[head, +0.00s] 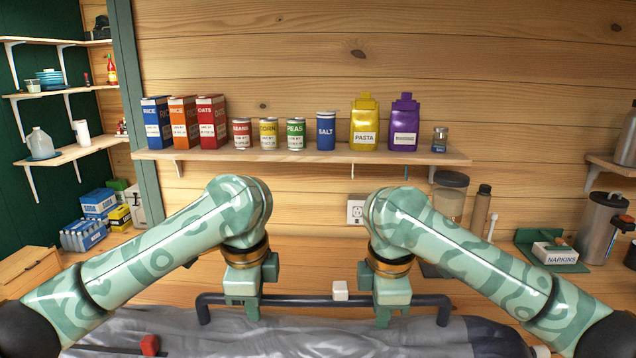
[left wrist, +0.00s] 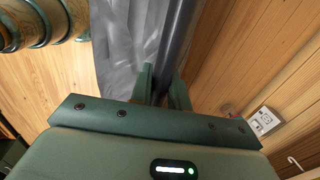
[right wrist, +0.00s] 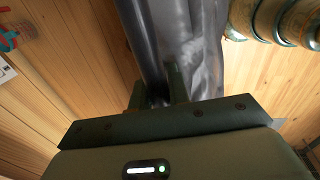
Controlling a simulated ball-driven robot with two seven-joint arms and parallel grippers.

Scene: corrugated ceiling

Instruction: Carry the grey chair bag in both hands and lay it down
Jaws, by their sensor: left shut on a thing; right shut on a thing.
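The grey chair bag (head: 300,338) lies across the bottom of the head view, wrinkled and cut off by the lower edge. A dark bar (head: 312,299) with bent-down ends runs along its far side and looks like its handle. My left gripper (head: 243,303) is shut on the bar left of its middle; my right gripper (head: 384,312) is shut on it right of the middle. In the left wrist view the bar (left wrist: 180,35) passes between the fingers, beside grey cloth (left wrist: 130,40). The right wrist view also shows the bar (right wrist: 140,40) and cloth (right wrist: 200,45). The bag's underside is hidden.
A wall shelf (head: 300,157) with boxes, cans and pouches stands beyond my arms. Soda boxes (head: 98,204) stand at left.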

